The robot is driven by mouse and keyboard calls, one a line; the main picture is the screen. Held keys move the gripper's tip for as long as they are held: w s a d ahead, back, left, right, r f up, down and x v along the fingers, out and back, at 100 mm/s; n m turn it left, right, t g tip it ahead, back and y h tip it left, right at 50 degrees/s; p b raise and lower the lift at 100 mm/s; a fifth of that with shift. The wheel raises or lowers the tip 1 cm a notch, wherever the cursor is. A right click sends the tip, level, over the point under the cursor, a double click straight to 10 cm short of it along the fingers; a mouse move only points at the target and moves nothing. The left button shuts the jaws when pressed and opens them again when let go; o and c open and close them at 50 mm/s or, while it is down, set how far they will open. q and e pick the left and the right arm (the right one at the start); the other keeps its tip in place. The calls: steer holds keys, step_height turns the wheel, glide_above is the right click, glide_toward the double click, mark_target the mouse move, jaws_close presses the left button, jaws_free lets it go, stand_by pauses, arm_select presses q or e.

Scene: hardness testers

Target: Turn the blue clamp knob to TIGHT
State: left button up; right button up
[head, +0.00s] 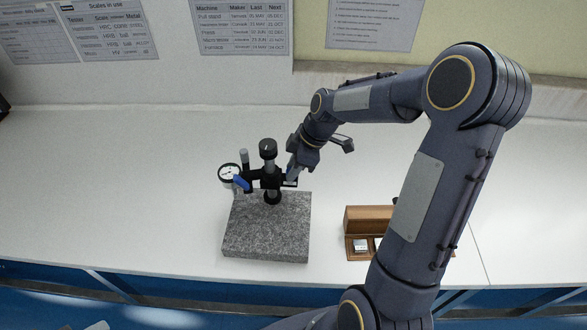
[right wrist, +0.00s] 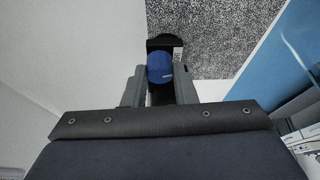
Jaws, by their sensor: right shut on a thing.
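A stand with a black column (head: 269,158) and a clamp arm (head: 266,178) rises from a speckled granite base (head: 267,235). My right gripper (head: 291,174) reaches the right side of the clamp arm. In the right wrist view, the blue clamp knob (right wrist: 159,68) sits between the two fingers of my right gripper (right wrist: 160,82), which is shut on it. The gripper hides this knob in the head view. A small white label (right wrist: 178,54) shows beside the knob, but its words cannot be read. My left gripper is out of view.
A dial gauge (head: 229,173) hangs at the stand's left, with another blue part (head: 242,184) beside it. A wooden box (head: 369,219) stands to the right of the base, partly behind my right arm. The white bench (head: 120,190) is clear on the left.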

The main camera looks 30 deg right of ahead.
steer(key=shift+f+m+t+b, duration=0.15)
steer(key=shift+m+t+b, duration=0.35)
steer(key=shift+m, duration=0.6)
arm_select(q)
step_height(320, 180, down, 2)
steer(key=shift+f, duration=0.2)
arm_select(e)
steer(key=shift+m+h, duration=0.3)
steer(key=shift+m, duration=0.2)
steer(key=o, duration=1)
steer(key=shift+r, duration=0.2)
arm_select(q)
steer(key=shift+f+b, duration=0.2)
steer(key=shift+b, duration=0.2)
arm_select(e)
steer(key=v, duration=0.7)
steer(key=shift+s+r, duration=0.2)
steer(key=shift+r, duration=0.15)
